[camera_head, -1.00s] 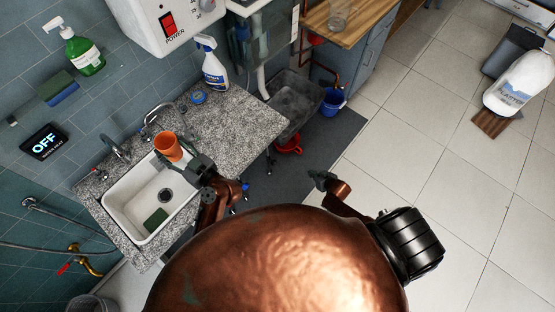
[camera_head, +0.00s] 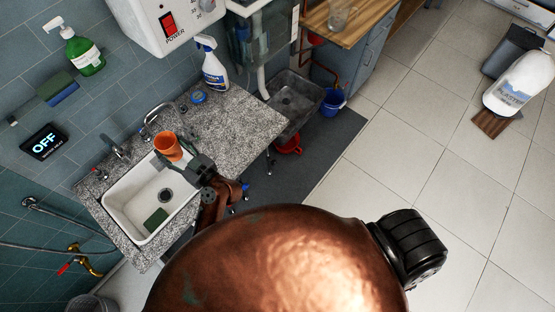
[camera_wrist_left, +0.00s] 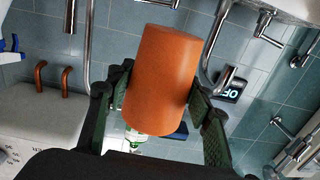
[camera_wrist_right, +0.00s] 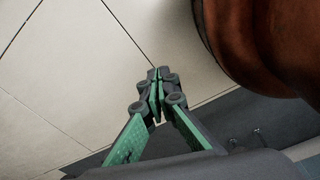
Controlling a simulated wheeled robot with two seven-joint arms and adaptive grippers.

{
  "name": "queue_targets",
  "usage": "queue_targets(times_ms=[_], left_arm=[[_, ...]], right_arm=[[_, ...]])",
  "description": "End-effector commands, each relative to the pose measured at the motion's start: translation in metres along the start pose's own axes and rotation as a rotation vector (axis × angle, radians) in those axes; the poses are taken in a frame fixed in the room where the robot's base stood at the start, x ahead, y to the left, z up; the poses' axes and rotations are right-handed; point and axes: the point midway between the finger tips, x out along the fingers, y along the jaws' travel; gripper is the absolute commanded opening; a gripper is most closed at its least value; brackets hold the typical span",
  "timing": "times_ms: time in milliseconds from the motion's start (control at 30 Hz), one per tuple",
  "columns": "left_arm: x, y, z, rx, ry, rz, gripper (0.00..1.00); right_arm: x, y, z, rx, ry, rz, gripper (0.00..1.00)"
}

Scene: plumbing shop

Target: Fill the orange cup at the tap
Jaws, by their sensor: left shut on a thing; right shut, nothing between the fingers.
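The orange cup (camera_head: 166,147) is held over the back right corner of the white sink (camera_head: 121,212). My left gripper (camera_head: 186,160) is shut on it from the right; the left wrist view shows the fingers on both sides of the orange cup (camera_wrist_left: 162,75). A chrome tap (camera_head: 152,120) stands behind the cup on the counter, and a second chrome tap (camera_head: 117,150) stands further left. I cannot tell whether the cup is under either spout, or whether it holds water. My right gripper (camera_wrist_right: 155,92) is shut and empty in the right wrist view; the head view does not show it.
A green sponge (camera_head: 156,218) lies in the sink. A spray bottle (camera_head: 212,65) and a blue round tin (camera_head: 198,97) stand on the granite counter (camera_head: 235,120). A display reading OFF (camera_head: 43,142) is on the wall. The tiled floor (camera_head: 410,130) at right is mostly clear.

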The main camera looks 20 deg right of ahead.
Motion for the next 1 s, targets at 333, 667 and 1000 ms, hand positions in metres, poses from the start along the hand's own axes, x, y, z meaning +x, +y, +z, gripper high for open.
queue_targets(times_ms=[333, 667, 1000], left_arm=[[0.000, 0.001, -0.016, -0.005, 0.001, 0.001, 0.25], [0.000, 0.000, -0.053, -0.002, 0.000, 0.000, 0.25], [-0.014, -0.039, -0.051, 0.002, 0.002, -0.009, 0.25]], right_arm=[[-0.001, -0.013, 0.027, -0.014, -0.042, -0.010, 0.00], [-0.001, -0.012, 0.027, -0.013, -0.041, -0.010, 0.00], [0.000, -0.013, 0.026, -0.013, -0.041, -0.010, 0.00]])
